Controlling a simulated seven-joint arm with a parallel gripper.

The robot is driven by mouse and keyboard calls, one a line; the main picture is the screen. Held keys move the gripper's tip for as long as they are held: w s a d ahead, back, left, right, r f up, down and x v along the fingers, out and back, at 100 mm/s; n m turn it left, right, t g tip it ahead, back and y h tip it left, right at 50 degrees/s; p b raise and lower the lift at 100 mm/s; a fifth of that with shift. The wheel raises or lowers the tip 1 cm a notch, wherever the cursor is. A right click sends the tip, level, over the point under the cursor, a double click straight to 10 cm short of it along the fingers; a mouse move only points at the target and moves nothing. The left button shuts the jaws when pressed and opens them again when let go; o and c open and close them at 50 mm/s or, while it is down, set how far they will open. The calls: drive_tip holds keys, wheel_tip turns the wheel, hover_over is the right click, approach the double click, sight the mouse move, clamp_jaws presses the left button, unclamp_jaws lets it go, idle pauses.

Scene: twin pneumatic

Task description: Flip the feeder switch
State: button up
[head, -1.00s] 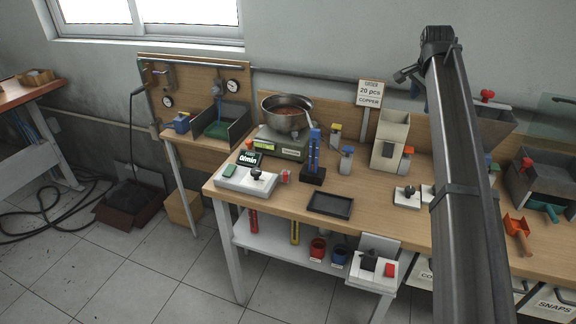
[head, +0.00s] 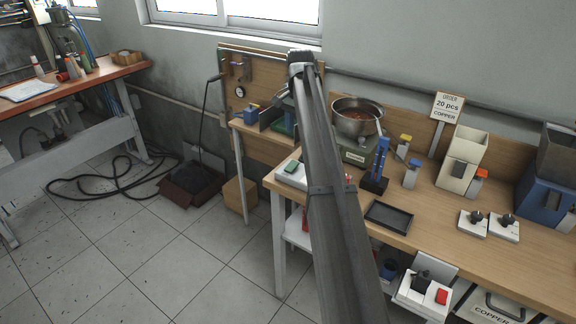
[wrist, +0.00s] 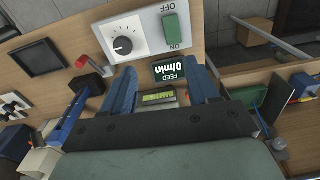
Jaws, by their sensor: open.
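The feeder switch (wrist: 170,33) is a green rocker on a pale control box (wrist: 113,24), between the printed words OFF and ON. A black knob (wrist: 123,45) sits beside it, and a small dark display (wrist: 170,70) reads FEED 0/min. I cannot tell which way the rocker is tipped. In the head view, the green switch (head: 291,167) and part of the box (head: 287,178) show left of my arm, which hides the rest. My gripper (wrist: 160,68) is open and empty in the wrist view, its blue fingers on either side of the display, apart from the switch.
A scale with a steel bowl (head: 357,117) stands behind the box. A blue upright stand (head: 379,165) and a black tray (head: 389,216) are to the right. A wooden backboard (head: 265,75) rises behind the bench.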

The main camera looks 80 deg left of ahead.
sight(288, 170)
drive_tip(key=shift+n, duration=0.3)
drive_tip(key=s+f, duration=0.1)
drive_tip(key=f, duration=0.3)
drive_tip(key=s+f, duration=0.1)
drive_tip(key=f, duration=0.4)
drive_tip(key=s+f, duration=0.1)
drive_tip(key=f, duration=0.4)
drive_tip(key=shift+s+a+f, duration=0.2)
